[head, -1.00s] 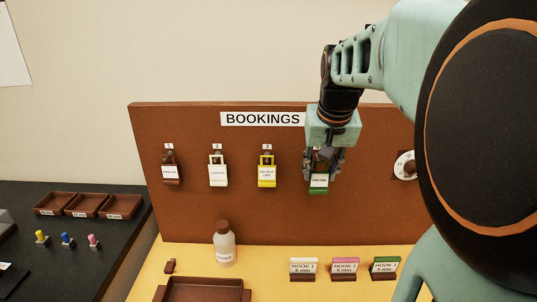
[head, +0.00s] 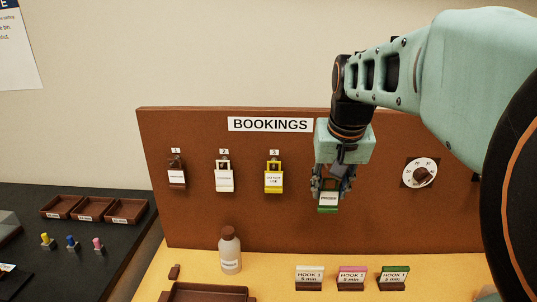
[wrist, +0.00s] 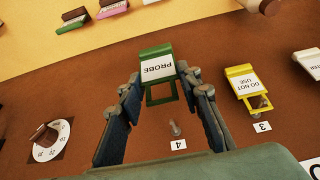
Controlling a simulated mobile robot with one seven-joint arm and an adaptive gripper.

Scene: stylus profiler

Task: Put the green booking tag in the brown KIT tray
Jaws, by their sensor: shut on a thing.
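The green booking tag (head: 328,203), with a white label, hangs in my gripper (head: 328,180) in front of the brown board. In the wrist view, the tag (wrist: 157,70) reads PROBE and sits between the fingertips (wrist: 163,88), its open green loop towards the palm. The loop shows apart from the peg (wrist: 175,128) at number 4. A brown tray (head: 205,292) stands on the yellow table, cut off by the bottom edge of the head view. No KIT label can be read on it.
White, yellow and dark red tags hang left on the BOOKINGS board (head: 300,225); a dial (head: 420,172) is to the right. A bottle (head: 230,250) stands behind the tray. Three card stands (head: 351,278) are to its right. Small brown trays (head: 93,209) lie on the black table.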

